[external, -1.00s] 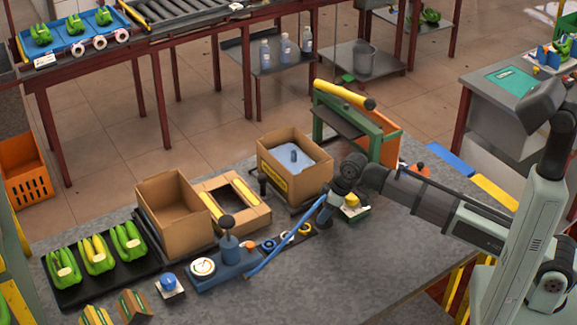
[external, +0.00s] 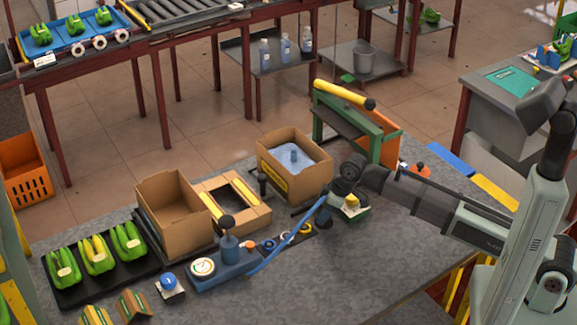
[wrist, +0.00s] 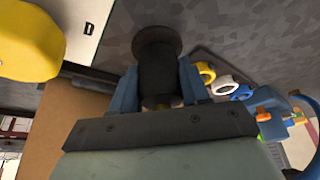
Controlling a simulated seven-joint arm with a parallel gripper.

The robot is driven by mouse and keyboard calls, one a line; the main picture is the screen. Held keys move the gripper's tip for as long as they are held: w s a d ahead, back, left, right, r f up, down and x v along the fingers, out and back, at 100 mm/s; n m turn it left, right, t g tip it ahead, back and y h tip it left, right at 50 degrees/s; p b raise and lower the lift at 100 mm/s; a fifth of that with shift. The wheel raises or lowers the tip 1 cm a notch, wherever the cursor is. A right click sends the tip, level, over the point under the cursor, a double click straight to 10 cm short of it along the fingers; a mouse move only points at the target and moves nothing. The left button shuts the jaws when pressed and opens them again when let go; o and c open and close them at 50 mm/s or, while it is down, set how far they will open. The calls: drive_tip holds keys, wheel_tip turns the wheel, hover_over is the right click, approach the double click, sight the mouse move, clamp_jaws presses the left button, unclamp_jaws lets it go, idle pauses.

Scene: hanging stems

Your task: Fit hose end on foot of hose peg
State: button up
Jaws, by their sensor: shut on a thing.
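My gripper (wrist: 160,88) is shut on a dark cylindrical piece (wrist: 158,66) with a wide round far end, which I take for the hose end. It sits between the two blue fingers in the wrist view. The blue hose (external: 290,238) runs from the blue gauge base up to my gripper in the external view. My gripper (external: 326,212) is low over the grey table, left of the yellow knob. A dark upright post (external: 262,186) by the cardboard box may be the hose peg; its foot is hard to make out. The held piece appears apart from this post.
A yellow knob (external: 351,201) stands close to my gripper. A cardboard box with a blue lining (external: 301,183), a gauge base (external: 229,267) and several coloured rings (wrist: 226,84) are nearby. The front right of the table is clear.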

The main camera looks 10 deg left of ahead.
drive_tip(key=shift+f, duration=0.35)
idle(0.6)
drive_tip(key=o, duration=1.7)
drive_tip(key=shift+r, duration=1.5)
drive_tip(key=shift+r, duration=3)
drive_tip(key=shift+a, duration=0.1)
